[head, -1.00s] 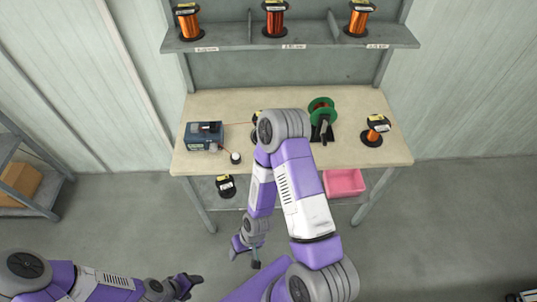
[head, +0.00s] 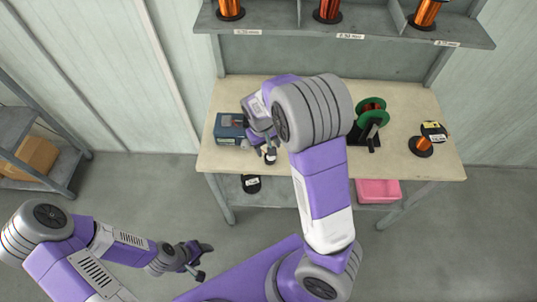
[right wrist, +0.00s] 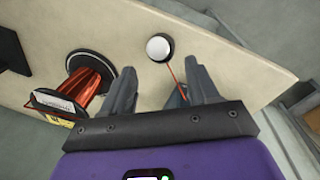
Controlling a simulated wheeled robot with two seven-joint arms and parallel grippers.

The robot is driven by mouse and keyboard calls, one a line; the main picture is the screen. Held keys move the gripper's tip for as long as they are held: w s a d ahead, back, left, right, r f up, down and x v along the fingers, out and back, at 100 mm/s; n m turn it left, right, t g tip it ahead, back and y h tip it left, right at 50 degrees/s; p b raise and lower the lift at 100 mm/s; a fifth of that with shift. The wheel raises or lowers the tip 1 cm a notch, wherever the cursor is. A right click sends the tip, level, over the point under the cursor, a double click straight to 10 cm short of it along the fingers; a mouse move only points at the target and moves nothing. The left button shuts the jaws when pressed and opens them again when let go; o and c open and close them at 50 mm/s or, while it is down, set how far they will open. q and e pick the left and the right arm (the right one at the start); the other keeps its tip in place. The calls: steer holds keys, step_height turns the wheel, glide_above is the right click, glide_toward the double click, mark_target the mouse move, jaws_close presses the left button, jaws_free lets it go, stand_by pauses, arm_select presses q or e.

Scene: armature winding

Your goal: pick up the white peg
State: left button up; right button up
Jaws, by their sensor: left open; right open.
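The white peg (right wrist: 158,47) shows from above in the right wrist view as a round white top with a dark rim, standing on the beige table. My right gripper (right wrist: 160,85) is open and empty there, with its fingers pointing toward the peg and the peg just beyond the fingertips. In the head view my right gripper (head: 262,151) is over the table's front left part, beside the blue box, and the peg is hard to make out there. My left gripper (head: 203,262) is open and empty, low over the floor, away from the table.
A thin orange wire (right wrist: 175,78) runs from the peg toward the fingers. A copper spool (right wrist: 88,85) stands left of the fingers. On the table (head: 400,175) are a blue box (head: 229,128), a green spool (head: 371,110) and another copper spool (head: 422,146). A pink bin (head: 377,190) sits below.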

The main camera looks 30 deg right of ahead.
steer(key=f, duration=0.2)
steer(key=f+b, duration=0.1)
steer(key=f, duration=0.1)
steer(key=shift+s+d, duration=0.3)
steer(key=shift+f, duration=0.5)
steer(key=c, duration=1)
step_height(320, 180, up, 10)
steer(key=shift+r+p, duration=0.1)
steer(key=shift+p, duration=1.15)
steer(key=shift+c, duration=0.2)
